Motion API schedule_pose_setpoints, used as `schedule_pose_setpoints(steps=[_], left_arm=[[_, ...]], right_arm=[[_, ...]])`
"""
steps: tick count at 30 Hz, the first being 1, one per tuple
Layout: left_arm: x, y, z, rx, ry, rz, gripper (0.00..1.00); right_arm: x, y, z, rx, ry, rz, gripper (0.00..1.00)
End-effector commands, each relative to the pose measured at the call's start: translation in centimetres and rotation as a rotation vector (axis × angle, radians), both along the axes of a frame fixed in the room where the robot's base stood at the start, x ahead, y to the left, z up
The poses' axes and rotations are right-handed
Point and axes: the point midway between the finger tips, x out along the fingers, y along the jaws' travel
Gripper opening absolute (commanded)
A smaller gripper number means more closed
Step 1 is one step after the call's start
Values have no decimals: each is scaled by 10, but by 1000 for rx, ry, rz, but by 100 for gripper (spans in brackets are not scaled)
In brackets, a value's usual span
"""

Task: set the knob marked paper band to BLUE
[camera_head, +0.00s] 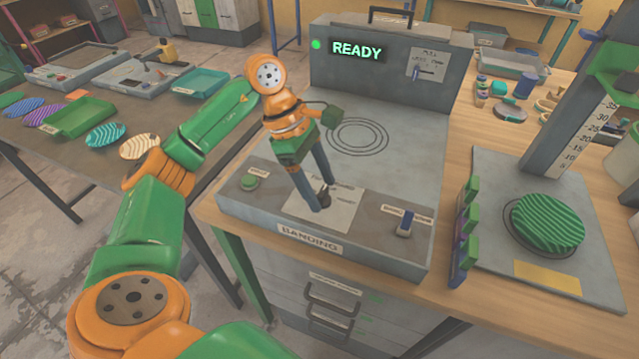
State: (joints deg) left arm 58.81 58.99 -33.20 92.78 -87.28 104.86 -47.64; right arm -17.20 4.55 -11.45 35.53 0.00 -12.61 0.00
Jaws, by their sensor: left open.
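The grey banding machine (262,206) stands on the wooden table, with a screen reading READY (357,51). A pale label plate on its front panel carries a small dark knob (324,194), mostly hidden by my fingers. The plate's lettering is partly covered, so I cannot read the knob's setting. My left gripper (320,203) points down at this knob, with its two grey fingers apart, one at each side of it. Whether they touch it I cannot tell. My right gripper is out of view.
A green button (250,182) is left of the plate and a blue-tipped switch (405,224) is right of it. A ring-marked bed (358,136) lies behind. At right, a green striped disc (547,222) sits on a grey scaled stand. Trays and discs cover the left table.

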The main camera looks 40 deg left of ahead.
Motion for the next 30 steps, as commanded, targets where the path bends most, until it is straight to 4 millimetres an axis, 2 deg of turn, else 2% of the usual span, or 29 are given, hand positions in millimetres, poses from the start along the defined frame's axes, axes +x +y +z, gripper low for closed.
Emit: schedule_pose_setpoints(steps=[7,10,30], left_arm=[[-3,17,46,-2,-6,1,72],[-5,23,61,1,-3,1,72],[-6,25,64,0,0,-1,72]], right_arm=[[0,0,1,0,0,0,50],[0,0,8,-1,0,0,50],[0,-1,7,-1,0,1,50]])
